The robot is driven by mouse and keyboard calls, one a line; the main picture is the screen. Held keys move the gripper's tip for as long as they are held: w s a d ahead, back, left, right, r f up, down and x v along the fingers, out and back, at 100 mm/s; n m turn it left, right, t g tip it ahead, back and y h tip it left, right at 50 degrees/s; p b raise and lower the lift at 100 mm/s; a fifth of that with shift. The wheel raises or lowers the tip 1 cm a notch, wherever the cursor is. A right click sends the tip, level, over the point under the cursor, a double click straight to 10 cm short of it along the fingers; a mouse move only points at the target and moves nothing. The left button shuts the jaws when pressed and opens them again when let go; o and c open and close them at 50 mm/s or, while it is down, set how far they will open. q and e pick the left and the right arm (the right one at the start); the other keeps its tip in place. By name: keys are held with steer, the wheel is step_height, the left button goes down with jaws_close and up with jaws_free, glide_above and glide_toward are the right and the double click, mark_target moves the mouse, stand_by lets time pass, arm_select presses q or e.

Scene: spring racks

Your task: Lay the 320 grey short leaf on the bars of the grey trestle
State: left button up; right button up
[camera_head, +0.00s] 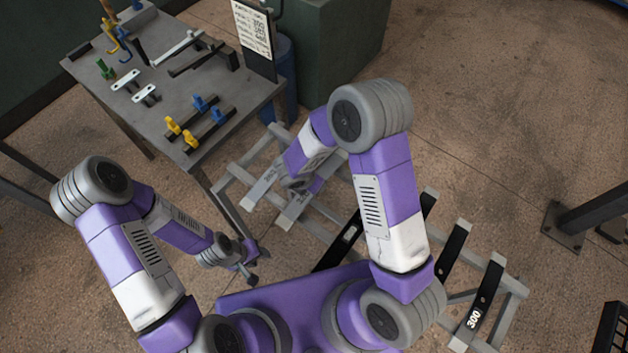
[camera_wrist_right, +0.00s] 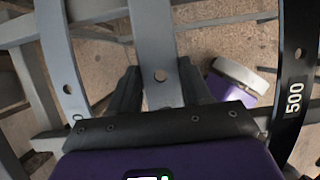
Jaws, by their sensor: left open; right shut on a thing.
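The grey trestle (camera_head: 233,212) stands low on the floor in front of me; its bars also cross the wrist view (camera_wrist_right: 215,22). My right gripper (camera_wrist_right: 160,92) is shut on a grey leaf (camera_wrist_right: 153,35) with a hole, over the bars; whether the leaf touches them I cannot tell. No number on it is readable. Another grey leaf (camera_wrist_right: 62,60) lies left of it, its label mostly hidden. In the head view, my right forearm partly hides my right gripper (camera_head: 297,188). My left gripper (camera_head: 249,272) is open and empty, left of the trestle and low.
Black leaves, one marked 300 (camera_head: 474,318) and one marked 500 (camera_wrist_right: 294,98), lie across bars to the right. A workbench (camera_head: 160,110) with clamps and tools stands upper left, with a numbered placard (camera_head: 255,35). A grey post (camera_head: 590,213) stands at right.

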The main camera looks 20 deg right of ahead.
steer(key=shift+f, duration=0.4)
steer(key=o, duration=1.4)
steer(key=p+v, duration=0.1)
steer(key=v, duration=0.6)
steer(key=shift+s+r, duration=0.1)
steer(key=shift+r, duration=0.1)
steer(key=shift+a+r, duration=0.1)
